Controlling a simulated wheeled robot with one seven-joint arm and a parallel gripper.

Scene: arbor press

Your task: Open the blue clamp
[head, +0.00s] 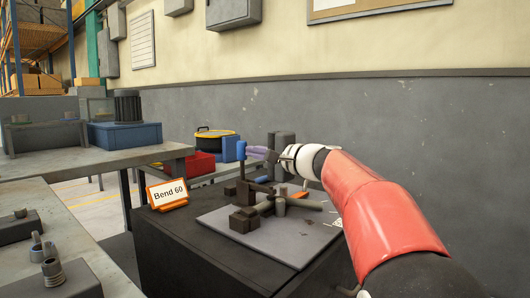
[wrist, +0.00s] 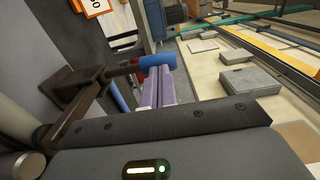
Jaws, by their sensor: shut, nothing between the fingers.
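The blue clamp shows as a blue handle (head: 241,150) on top of a dark upright lever, part of a dark metal fixture (head: 244,217) on a grey plate. In the wrist view the blue handle (wrist: 158,62) sits at the end of a dark bar, just beyond my fingertips. My gripper (head: 250,150) has purple fingers pressed together with nothing between them. It reaches in from the right, its tips beside the blue handle. In the wrist view the shut fingers (wrist: 155,72) point at the handle; I cannot tell whether they touch it.
The grey plate (head: 218,216) lies on a dark cabinet, with an orange-framed "Bend 60" sign (head: 167,194) at its left. A red box (head: 201,165) and a yellow-rimmed container (head: 215,140) stand behind. A workbench (head: 75,270) with metal parts is at left. A grey wall (head: 430,140) bounds the right.

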